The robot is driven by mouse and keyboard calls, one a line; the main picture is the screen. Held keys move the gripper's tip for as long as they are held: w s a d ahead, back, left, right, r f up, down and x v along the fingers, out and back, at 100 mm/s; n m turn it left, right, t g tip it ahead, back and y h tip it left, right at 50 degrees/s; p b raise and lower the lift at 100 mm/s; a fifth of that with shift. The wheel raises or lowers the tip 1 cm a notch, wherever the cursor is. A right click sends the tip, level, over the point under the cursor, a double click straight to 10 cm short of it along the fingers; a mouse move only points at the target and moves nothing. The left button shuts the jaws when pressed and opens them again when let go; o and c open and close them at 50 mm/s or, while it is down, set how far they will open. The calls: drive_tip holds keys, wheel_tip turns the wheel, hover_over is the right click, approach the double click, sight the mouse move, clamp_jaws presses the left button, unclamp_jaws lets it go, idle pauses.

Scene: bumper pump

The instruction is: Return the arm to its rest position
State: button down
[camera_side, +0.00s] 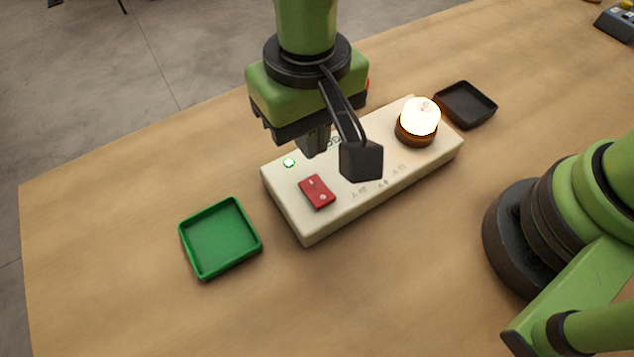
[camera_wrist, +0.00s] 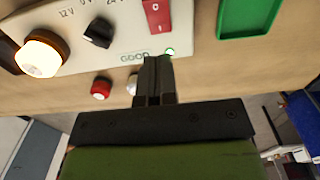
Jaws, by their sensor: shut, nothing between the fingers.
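My gripper (camera_side: 314,145) points down over the cream control box (camera_side: 360,205), its fingers together and empty. It hangs near the box's far long edge; I cannot tell if it touches the box. In the wrist view, the closed fingers (camera_wrist: 158,64) lie beside the word GOOD and a small lit green light (camera_wrist: 169,51). The green light (camera_side: 288,162) also glows in the side view. A round lamp (camera_side: 417,118) on the box glows bright. A red rocker switch (camera_side: 317,191) sits on the box's left part. My wrist hides part of the box top.
An empty green tray (camera_side: 220,237) stands left of the box, and a black tray (camera_side: 466,105) stands right of it. The wrist view shows a black knob (camera_wrist: 98,32) on the box and a red round part (camera_wrist: 101,88) beside it. The table front is clear.

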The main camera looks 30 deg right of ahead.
drive_tip(key=d+r+m+t+y, duration=0.2)
drive_tip(key=d+r, duration=0.8)
drive_tip(key=r, duration=0.3)
drive_tip(key=s+d+r+m+t, duration=0.2)
drive_tip(key=s+d+r+t, duration=0.3)
drive_tip(key=s+d, duration=0.4)
drive_tip(key=shift+s+d+r, duration=0.3)
drive_tip(key=shift+d+r, duration=0.15)
drive_tip(key=shift+d, duration=0.6)
